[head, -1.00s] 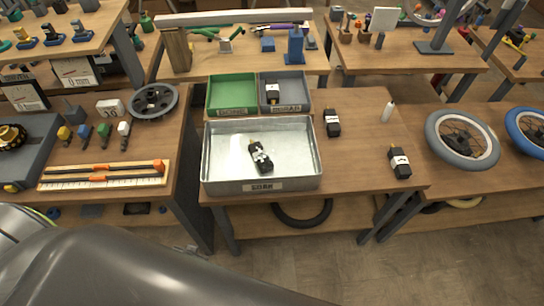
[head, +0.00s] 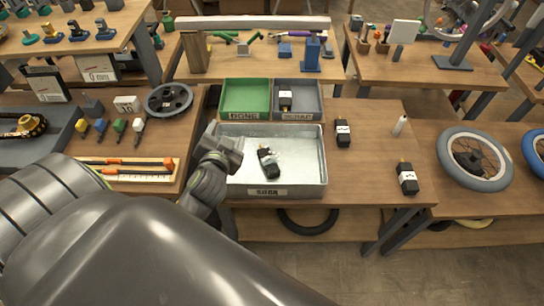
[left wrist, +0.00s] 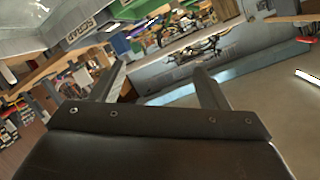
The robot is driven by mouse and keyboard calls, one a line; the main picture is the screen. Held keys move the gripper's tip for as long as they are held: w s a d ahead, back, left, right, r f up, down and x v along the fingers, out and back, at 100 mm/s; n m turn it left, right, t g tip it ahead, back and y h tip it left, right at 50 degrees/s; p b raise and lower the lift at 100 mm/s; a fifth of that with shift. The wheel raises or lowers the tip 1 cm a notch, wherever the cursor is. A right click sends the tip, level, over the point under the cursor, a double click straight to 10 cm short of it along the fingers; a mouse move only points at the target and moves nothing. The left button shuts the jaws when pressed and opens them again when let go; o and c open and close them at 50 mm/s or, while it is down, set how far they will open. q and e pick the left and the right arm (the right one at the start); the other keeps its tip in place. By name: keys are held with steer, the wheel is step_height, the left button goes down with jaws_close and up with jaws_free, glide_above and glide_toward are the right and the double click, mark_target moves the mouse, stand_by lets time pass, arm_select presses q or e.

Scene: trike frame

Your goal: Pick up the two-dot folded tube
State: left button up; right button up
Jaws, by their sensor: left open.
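Several black folded tubes with white bands show in the head view. One (head: 267,162) lies tilted in the metal soak tray (head: 318,188). One (head: 286,100) is in the grey scrap bin (head: 314,89). Two lie on the table right of the tray, one farther back (head: 342,132) and one near the front edge (head: 406,178). The dots on their bands are too small to count. My left gripper (head: 226,150) is at the tray's left wall, left of the tube there. Its fingers (left wrist: 164,84) are apart and empty in the left wrist view. My right gripper is out of view.
A green bin (head: 245,84) stands behind the tray, beside the scrap bin. A board with orange-ended tools (head: 130,170) lies left. Bare table (head: 370,160) lies between the right-hand tubes.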

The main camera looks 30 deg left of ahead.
arm_select(q)
steer(key=w+d+r+m+t+h, duration=0.6)
steer(key=w+d+r+m+t, duration=0.1)
steer(key=w+r+m, duration=0.25)
steer(key=w+d+m+g+h, duration=0.3)
steer(key=d+m+g+h, duration=0.2)
steer(key=d+m+h, duration=0.65)
steer(key=m+g+y, duration=0.3)
steer(key=g+y, duration=0.8)
steer(key=g, duration=0.4)
glide_toward(268, 161)
step_height(268, 161, down, 5)
steer(key=b, duration=1.3)
steer(key=shift+w+a+f, duration=0.1)
steer(key=shift+w, duration=0.05)
steer(key=shift+f+b, duration=0.35)
steer(key=shift+b, duration=0.05)
steer(key=shift+f+p, duration=0.3)
steer(key=shift+f, duration=1.2)
